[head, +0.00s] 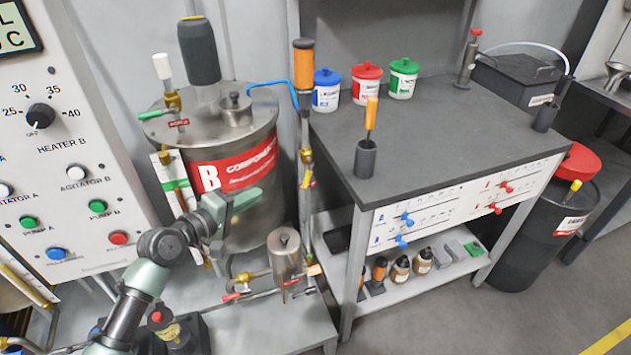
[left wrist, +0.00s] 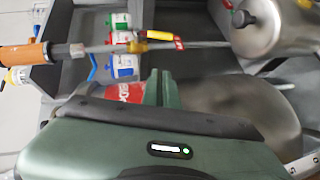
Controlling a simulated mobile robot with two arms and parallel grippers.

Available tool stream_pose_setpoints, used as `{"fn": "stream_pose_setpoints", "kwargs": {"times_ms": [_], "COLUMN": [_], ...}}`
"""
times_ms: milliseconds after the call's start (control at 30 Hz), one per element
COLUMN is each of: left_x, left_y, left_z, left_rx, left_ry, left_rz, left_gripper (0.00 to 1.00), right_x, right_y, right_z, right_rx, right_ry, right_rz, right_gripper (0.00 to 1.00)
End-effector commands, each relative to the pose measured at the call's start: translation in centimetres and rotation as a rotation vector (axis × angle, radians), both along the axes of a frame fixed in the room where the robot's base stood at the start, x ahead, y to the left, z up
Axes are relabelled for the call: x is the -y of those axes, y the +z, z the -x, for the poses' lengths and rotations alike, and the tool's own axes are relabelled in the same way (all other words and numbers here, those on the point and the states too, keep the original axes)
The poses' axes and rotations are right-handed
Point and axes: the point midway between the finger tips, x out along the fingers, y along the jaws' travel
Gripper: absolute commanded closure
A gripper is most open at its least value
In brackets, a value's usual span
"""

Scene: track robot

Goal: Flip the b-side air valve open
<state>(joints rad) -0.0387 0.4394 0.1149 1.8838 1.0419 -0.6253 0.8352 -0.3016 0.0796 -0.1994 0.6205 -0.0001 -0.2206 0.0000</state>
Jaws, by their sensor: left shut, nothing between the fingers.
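The component B tank (head: 240,205) is a steel vessel with a red label. A brass valve with a green lever (head: 153,114) and a small red tag sits at its upper left; the tag is too small to read surely. Another valve with a red and yellow lever (head: 307,179) is on the upright pipe right of the tank; this lever also shows in the left wrist view (left wrist: 160,36). I cannot tell which is the b-side air valve. My left gripper (head: 246,200) is shut and empty in front of the tank, its green fingers (left wrist: 162,86) apart from the lever. My right gripper is out of view.
An orange-handled pipe (head: 304,65) stands right of the tank, with a blue hose (head: 272,83) beside it. A small steel pot (head: 285,250) is below. The control panel (head: 75,150) is at left, a grey workbench (head: 440,130) at right.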

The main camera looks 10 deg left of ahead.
Motion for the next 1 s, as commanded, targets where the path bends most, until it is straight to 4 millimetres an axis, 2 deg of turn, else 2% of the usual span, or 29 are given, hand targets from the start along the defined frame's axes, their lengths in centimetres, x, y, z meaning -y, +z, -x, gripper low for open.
{"fn": "stream_pose_setpoints", "kwargs": {"times_ms": [167,600,800,1000], "left_x": [0.4,3.8,6.3,6.9], "left_y": [0.2,-1.9,-2.7,-3.0], "left_z": [-1.6,-9.6,-10.3,-10.6], "left_rx": [0.008,0.005,0.004,0.005], "left_ry": [0.004,0.001,0.002,0.003], "left_rz": [0.02,0.016,0.015,0.013], "left_gripper": [1.0,1.0,1.0,1.0], "right_x": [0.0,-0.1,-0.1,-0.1], "right_y": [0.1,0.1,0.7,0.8], "right_z": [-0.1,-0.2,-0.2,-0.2], "right_rx": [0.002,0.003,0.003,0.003], "right_ry": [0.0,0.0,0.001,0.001], "right_rz": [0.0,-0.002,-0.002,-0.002], "right_gripper": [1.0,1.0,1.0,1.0]}}
